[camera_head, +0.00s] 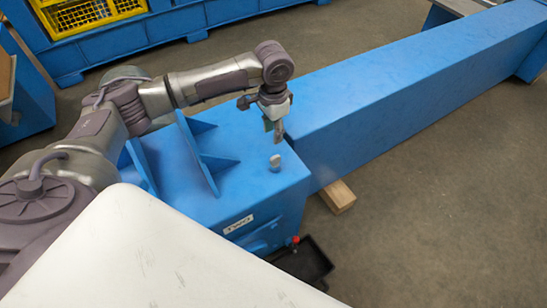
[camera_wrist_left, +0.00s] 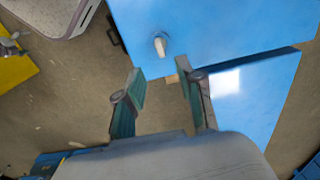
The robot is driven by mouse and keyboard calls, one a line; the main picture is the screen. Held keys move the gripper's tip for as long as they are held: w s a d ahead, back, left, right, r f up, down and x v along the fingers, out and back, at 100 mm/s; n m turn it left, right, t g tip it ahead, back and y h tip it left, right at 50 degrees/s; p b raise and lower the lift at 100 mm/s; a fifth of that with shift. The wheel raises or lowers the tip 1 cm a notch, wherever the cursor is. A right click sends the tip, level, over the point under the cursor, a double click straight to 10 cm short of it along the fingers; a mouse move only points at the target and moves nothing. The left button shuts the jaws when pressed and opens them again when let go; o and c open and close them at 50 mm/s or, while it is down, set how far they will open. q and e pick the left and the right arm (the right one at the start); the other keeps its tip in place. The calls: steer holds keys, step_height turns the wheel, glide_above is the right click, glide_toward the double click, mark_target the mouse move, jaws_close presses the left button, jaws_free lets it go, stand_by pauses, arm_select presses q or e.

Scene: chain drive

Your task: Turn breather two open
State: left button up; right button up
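The breather (camera_head: 275,162) is a small grey metal fitting standing up from the top of a blue housing (camera_head: 235,150) near its front edge. It also shows in the left wrist view (camera_wrist_left: 160,46), pale-topped, beyond the fingertips. A white label (camera_head: 238,224) on the housing's front face has dark lettering that looks like "TWO". My left gripper (camera_head: 275,132) points down above the housing, just behind the breather and apart from it. In the left wrist view its two green-faced fingers (camera_wrist_left: 160,82) are spread with nothing between them. My right gripper is not in view.
Upright blue ribs (camera_head: 203,155) stand on the housing beside my left arm. A long blue beam (camera_head: 400,90) runs off to the upper right. A wooden block (camera_head: 338,196) and a black tray (camera_head: 303,262) are low beside the housing. A red-tipped fitting (camera_head: 294,240) sticks out at the front.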

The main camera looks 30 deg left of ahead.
mark_target(274, 157)
arm_select(q)
step_height(274, 157, down, 13)
steer(key=shift+r+b, duration=0.1)
steer(key=shift+b, duration=0.2)
steer(key=shift+d, duration=0.1)
jaws_close()
